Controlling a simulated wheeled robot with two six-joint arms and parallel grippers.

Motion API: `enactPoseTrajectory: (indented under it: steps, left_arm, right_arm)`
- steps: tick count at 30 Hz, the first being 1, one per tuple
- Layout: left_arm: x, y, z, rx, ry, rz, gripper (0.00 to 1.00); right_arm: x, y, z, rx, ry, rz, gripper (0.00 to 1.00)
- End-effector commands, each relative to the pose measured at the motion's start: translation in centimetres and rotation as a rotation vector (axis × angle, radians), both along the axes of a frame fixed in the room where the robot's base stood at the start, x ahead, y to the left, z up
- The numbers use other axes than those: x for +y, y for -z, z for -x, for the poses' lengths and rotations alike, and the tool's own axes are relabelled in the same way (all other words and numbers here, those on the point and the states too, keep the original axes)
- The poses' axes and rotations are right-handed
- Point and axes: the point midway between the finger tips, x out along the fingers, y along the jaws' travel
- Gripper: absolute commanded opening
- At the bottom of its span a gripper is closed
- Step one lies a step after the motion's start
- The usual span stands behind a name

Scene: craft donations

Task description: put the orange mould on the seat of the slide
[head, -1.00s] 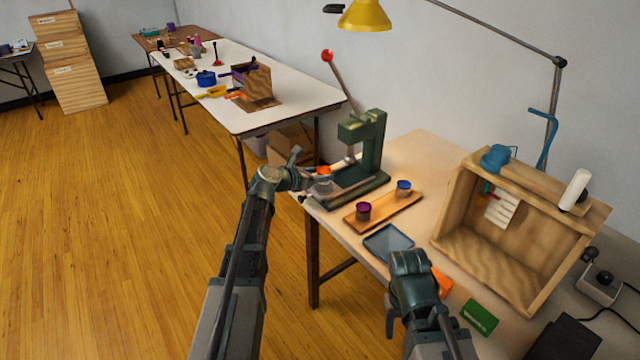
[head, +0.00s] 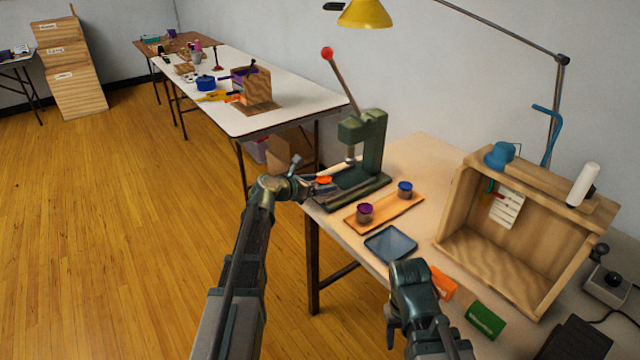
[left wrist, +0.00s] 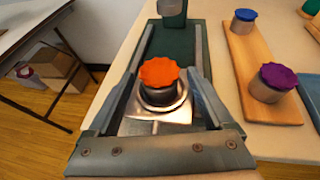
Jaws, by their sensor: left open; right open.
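The orange mould (left wrist: 159,74), a dark cup with a scalloped orange top, stands upright in the round metal seat (left wrist: 160,100) of the silver slide (left wrist: 150,127) in the left wrist view. It also shows in the head view (head: 324,180), at the front of the green press (head: 362,160). My left gripper (head: 312,184) is open, with one finger on each side of the mould and gaps between; it also shows in the left wrist view (left wrist: 162,82). The mould's underside is hidden in the seat. My right gripper (head: 393,332) is open and empty near the table's front edge.
A wooden tray (head: 383,215) beside the press holds a purple mould (head: 365,212) and a blue mould (head: 405,188). A blue-grey tray (head: 390,243), an orange box (head: 442,284), a green box (head: 484,320) and an open wooden box (head: 520,240) lie further right.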

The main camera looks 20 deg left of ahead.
Motion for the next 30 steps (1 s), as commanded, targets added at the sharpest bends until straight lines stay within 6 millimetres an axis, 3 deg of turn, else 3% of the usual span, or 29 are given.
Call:
enactPoseTrajectory:
  steps: [6,21,30]
  left_arm:
    - [0.1,-0.6,0.2,0.000,-0.001,0.000,0.86]
    - [4.0,-4.3,8.2,0.000,-0.003,0.001,0.86]
    - [5.0,-4.9,9.9,0.000,0.000,0.000,0.86]
  right_arm:
    - [0.0,-0.6,0.0,0.000,0.000,0.000,0.50]
    - [0.0,-4.3,0.0,0.000,0.000,0.000,0.50]
    - [0.0,-4.9,0.0,0.000,0.000,0.000,0.50]
